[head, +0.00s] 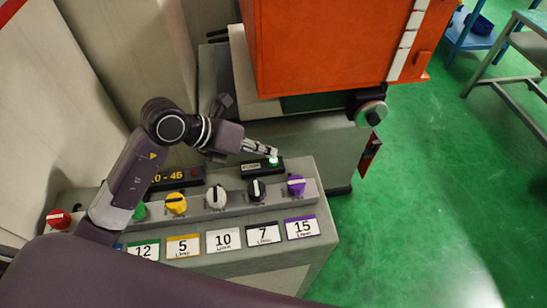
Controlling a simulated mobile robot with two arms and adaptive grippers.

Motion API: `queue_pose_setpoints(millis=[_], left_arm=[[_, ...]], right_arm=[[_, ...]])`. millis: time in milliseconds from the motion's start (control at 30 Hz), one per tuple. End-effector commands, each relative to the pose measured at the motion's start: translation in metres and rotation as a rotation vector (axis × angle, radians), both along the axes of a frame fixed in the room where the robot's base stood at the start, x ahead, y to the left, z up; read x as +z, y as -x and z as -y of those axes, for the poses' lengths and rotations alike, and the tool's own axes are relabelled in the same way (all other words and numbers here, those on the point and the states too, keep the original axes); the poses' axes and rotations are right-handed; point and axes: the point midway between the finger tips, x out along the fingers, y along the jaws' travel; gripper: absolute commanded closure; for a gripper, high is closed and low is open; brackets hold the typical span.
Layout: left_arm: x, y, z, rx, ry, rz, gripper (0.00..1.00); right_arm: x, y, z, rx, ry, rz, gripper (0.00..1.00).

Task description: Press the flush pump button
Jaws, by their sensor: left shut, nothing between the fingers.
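A row of round controls sits on the raised strip of the grey panel (320,222). At the far end, a small dark box with a label (252,167) carries a bright green lit spot (273,160), which is probably the button; its name is too small to read. My left gripper (273,152) is shut and empty, with its tip right at the green spot. I cannot tell whether it touches. My right gripper is not in view.
Knobs in green, yellow (176,203), white (216,196), black (256,190) and purple (296,185) stand below my arm, with number cards in front. A red knob (58,219) is at the left. An orange cabinet (330,45) rises behind.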

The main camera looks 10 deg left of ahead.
Motion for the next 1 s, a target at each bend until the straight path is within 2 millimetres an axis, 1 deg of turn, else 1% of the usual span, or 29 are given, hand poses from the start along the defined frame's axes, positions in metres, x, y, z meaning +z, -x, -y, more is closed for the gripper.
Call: queue_pose_setpoints(millis=[367,467,900,1000], left_arm=[[0.005,0.000,0.000,0.001,0.001,0.002,1.00],[0.013,0.000,0.000,0.000,0.000,0.002,1.00],[0.058,-0.001,0.000,0.000,0.000,0.002,1.00],[0.063,0.000,0.000,0.000,0.000,0.003,1.00]], right_arm=[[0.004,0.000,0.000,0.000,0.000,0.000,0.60],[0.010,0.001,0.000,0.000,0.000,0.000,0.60],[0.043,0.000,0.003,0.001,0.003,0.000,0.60],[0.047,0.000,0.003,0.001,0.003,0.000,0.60]])
